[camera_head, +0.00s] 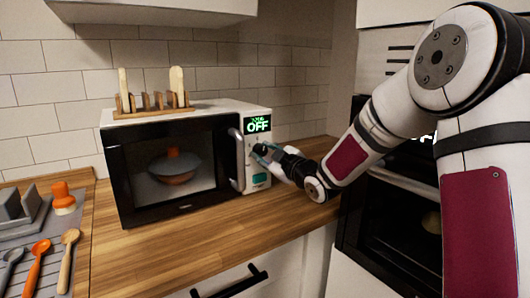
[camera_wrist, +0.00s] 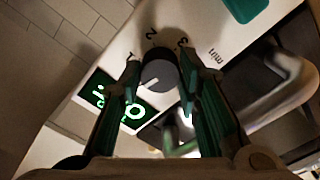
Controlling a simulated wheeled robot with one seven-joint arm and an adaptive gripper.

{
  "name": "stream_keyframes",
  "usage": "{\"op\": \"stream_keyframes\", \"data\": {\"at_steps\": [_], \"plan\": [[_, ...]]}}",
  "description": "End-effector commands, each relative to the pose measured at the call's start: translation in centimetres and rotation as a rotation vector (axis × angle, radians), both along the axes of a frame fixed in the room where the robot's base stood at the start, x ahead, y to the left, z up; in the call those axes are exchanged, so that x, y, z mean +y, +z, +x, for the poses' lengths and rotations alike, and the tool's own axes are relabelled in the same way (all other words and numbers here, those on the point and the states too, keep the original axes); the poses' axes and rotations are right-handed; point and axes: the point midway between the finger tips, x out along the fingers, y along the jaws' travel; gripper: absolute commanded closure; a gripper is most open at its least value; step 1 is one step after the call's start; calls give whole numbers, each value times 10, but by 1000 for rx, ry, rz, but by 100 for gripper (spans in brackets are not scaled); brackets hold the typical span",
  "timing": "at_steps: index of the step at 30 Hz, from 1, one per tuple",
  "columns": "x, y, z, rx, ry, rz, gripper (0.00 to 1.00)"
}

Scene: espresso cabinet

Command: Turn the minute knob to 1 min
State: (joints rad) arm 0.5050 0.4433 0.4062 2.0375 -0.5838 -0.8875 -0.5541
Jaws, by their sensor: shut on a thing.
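The microwave (camera_head: 178,215) stands on the counter, with a green display (camera_head: 258,125) reading OFF at the top of its right-hand panel. In the wrist view, the dark round knob (camera_wrist: 160,74) has a pale pointer line aimed down-left, toward the display (camera_wrist: 118,104). The marks 2 and 3 show beyond the knob, and a mark partly covered by my left finger looks like a 1. My gripper (camera_wrist: 160,66) has one finger on each side of the knob, shut on it. In the head view my gripper (camera_head: 265,155) covers the knob.
The door handle (camera_head: 237,146) is close to the left of my gripper; it also shows in the wrist view (camera_wrist: 285,85). A wooden rack (camera_head: 140,113) stands on the microwave. Utensils (camera_head: 38,260) lie at the left. The counter (camera_head: 225,222) in front is clear.

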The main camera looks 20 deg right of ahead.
Motion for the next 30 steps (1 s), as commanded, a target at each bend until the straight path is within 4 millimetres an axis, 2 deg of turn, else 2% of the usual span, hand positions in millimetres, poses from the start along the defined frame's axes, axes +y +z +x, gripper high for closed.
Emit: {"op": "stream_keyframes", "data": {"at_steps": [18, 30], "plan": [[0, 0, -1, 176, 1, 534, 97], [0, 0, -1, 243, -1, 740, 97]]}}
